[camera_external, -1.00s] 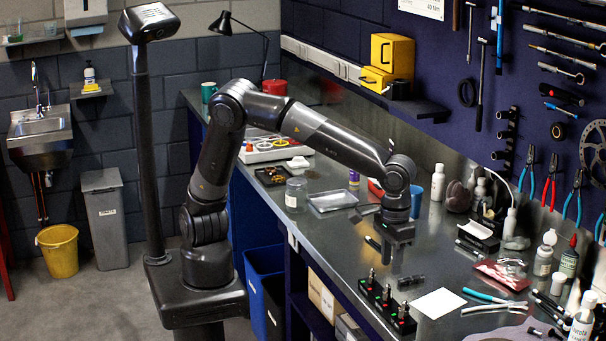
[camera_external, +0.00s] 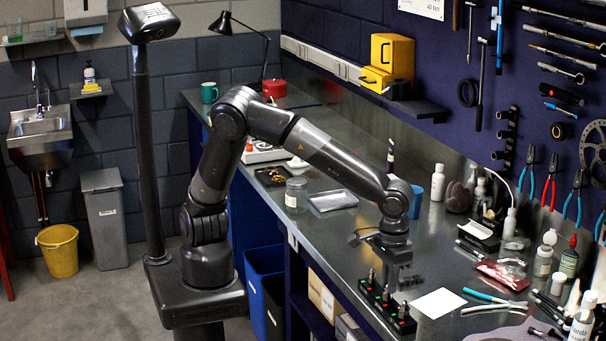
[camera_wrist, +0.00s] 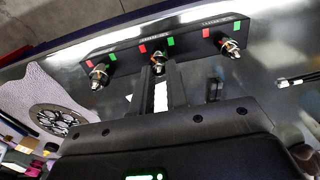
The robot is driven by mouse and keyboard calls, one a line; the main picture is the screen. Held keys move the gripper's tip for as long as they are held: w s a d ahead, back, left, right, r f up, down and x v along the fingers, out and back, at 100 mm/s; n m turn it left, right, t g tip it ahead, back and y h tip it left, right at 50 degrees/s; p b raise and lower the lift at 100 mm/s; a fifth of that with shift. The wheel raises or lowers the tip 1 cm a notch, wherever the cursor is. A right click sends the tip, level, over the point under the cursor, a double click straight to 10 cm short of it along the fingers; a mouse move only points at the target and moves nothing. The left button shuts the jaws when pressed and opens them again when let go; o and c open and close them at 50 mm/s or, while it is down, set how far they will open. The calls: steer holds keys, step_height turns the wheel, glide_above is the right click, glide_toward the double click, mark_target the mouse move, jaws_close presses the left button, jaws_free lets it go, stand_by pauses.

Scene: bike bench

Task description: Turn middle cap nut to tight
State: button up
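A black fixture (camera_wrist: 125,48) near the bench's front edge carries three metal cap nuts, with red and green marks beside them; it also shows in the external view (camera_external: 372,298). The middle cap nut (camera_wrist: 158,64) stands between the left nut (camera_wrist: 98,73) and the right nut (camera_wrist: 231,48). In the external view my gripper (camera_external: 391,282) points down just above the fixture.
A white sheet (camera_external: 438,303) and blue-handled tools (camera_external: 484,296) lie to the right on the bench. A small dark part (camera_external: 411,281) lies just behind the fixture. A clear tray (camera_external: 333,200) and jar (camera_external: 296,195) stand farther back. The bench between them is mostly bare.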

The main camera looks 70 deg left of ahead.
jaws_close()
steer(key=shift+m, duration=0.3)
steer(key=m, duration=0.4)
steer(key=shift+w, duration=0.1)
steer(key=m, duration=0.5)
steer(key=shift+d, duration=0.15)
steer(key=shift+m, duration=0.4)
steer(key=o, duration=0.5)
jaws_free()
steer(key=shift+r, duration=0.1)
